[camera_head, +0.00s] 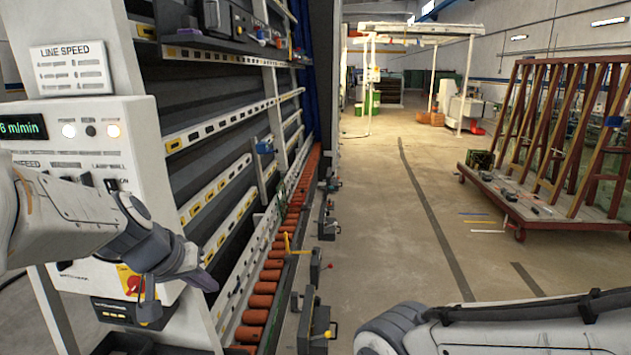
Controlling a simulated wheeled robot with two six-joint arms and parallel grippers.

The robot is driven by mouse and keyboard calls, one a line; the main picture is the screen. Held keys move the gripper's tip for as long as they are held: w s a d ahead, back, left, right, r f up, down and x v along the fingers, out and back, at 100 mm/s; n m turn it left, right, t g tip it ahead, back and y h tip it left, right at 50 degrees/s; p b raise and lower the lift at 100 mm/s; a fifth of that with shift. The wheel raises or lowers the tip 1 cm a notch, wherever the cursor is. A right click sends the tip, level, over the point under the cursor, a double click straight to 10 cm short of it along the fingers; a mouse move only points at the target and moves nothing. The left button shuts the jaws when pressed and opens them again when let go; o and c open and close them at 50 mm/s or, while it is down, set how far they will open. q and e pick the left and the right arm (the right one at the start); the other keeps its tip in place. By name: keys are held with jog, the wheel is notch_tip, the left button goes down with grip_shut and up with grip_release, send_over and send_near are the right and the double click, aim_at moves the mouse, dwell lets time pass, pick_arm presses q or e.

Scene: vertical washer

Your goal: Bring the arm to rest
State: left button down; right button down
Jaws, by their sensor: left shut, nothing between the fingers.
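My left gripper (178,288) is at the lower left, on the arm that comes in from the left edge. It is shut and empty. It hangs in front of the lower part of the white control panel (95,112) and hides some of its face. I cannot tell whether it touches the panel. Part of my right arm lies across the bottom right corner. Its gripper does not show.
The vertical washer's frame (225,118) and orange rollers (268,275) run away from me beside the panel. Small clamps (318,322) stick out along its edge. A wheeled rack (545,190) stands at right. The floor (400,235) between is mostly open.

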pick_arm(q)
jog(key=s+d+f+m+g+h, duration=0.1)
jog(key=s+d+f+m+g, duration=0.15)
jog(key=s+d, duration=0.4)
jog(key=s+d+f+m+g, duration=0.2)
jog(key=s+d+m, duration=0.1)
jog(key=s+d, duration=0.4)
jog(key=s+d+f+m+g+y, duration=0.1)
jog(key=s+f+m, duration=0.1)
jog(key=s, duration=0.3)
jog(key=s+d+f+m+g+y, duration=0.1)
jog(key=s, duration=0.4)
jog(key=shift+s+d+f+m, duration=0.25)
jog(key=shift+s+f+m, duration=0.1)
dwell(0.5)
